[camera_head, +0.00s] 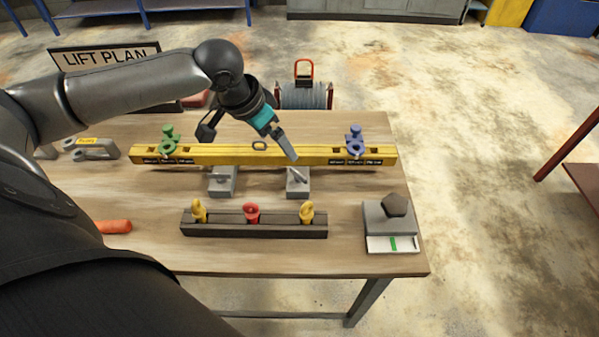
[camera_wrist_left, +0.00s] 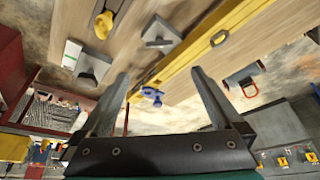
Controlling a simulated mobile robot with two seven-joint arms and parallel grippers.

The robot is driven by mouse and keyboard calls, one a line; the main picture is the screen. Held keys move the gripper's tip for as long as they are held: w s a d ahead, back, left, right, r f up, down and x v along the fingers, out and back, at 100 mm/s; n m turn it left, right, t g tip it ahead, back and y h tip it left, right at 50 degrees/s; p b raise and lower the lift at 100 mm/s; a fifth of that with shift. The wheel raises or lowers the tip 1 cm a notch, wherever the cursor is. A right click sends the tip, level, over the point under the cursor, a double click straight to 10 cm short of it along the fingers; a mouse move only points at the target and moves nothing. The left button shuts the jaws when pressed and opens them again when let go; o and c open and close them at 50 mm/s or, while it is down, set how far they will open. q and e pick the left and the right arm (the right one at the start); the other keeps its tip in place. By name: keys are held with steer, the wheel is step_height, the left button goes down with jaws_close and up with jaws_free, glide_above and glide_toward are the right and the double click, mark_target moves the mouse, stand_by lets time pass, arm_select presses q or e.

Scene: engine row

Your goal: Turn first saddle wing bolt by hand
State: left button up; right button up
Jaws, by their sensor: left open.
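A yellow beam (camera_head: 230,154) rests across two grey saddles on the table. The left saddle (camera_head: 222,182) and the right saddle (camera_head: 298,184) stick out on the near side of the beam. A small grey bar, seemingly a wing bolt (camera_head: 293,173), shows on the right saddle. The frames do not show which saddle is the first. My left gripper (camera_head: 291,155) points down over the beam, close to the right saddle. In the left wrist view its two fingers (camera_wrist_left: 160,88) are wide apart with nothing held. The right saddle (camera_wrist_left: 161,35) shows beyond them. My right gripper is not in view.
A green shackle (camera_head: 168,140) and a blue shackle (camera_head: 355,141) stand on the beam. A dark rack (camera_head: 230,229) with yellow and red eye pieces lies in front. A grey scale (camera_head: 390,225) bears a dark nut. A reel (camera_head: 305,95) stands behind the table.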

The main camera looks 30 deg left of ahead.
mark_target(298, 172)
arm_select(q)
steer(key=b+x, duration=0.2)
steer(key=x, duration=1.3)
steer(key=shift+f, duration=0.1)
steer(key=shift+c, duration=0.2)
steer(key=c, duration=1.2)
